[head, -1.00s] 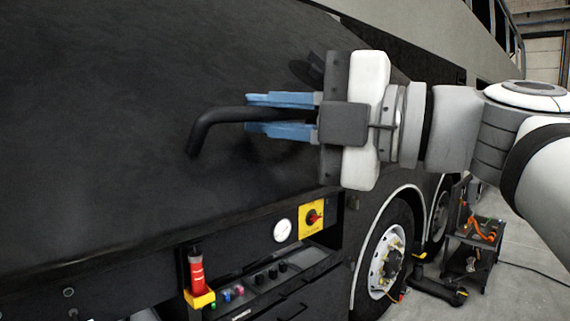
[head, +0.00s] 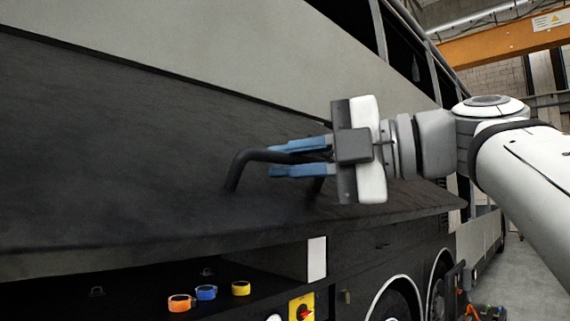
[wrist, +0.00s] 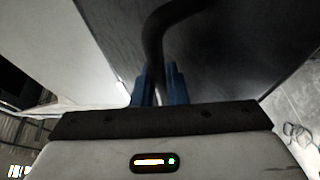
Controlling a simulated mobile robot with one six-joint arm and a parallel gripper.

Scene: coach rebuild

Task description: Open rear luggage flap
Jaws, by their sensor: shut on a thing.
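The rear luggage flap (head: 120,150) is a large dark panel on the coach's side. It is tilted outward, with its lower edge lifted clear of the bay below. A black bent bar handle (head: 240,165) stands out from the flap. My gripper (head: 300,158) has blue fingers and is shut on the handle near its right part. In the wrist view the handle (wrist: 153,45) runs down between the blue fingers (wrist: 160,85). The fingers hide part of the bar.
Below the flap is an open bay with orange (head: 179,303), blue (head: 206,292) and yellow (head: 241,288) rolls on a dark shelf. A yellow panel with a red knob (head: 303,308) is at its right. Coach wheels (head: 395,305) and grey floor (head: 535,265) lie further right.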

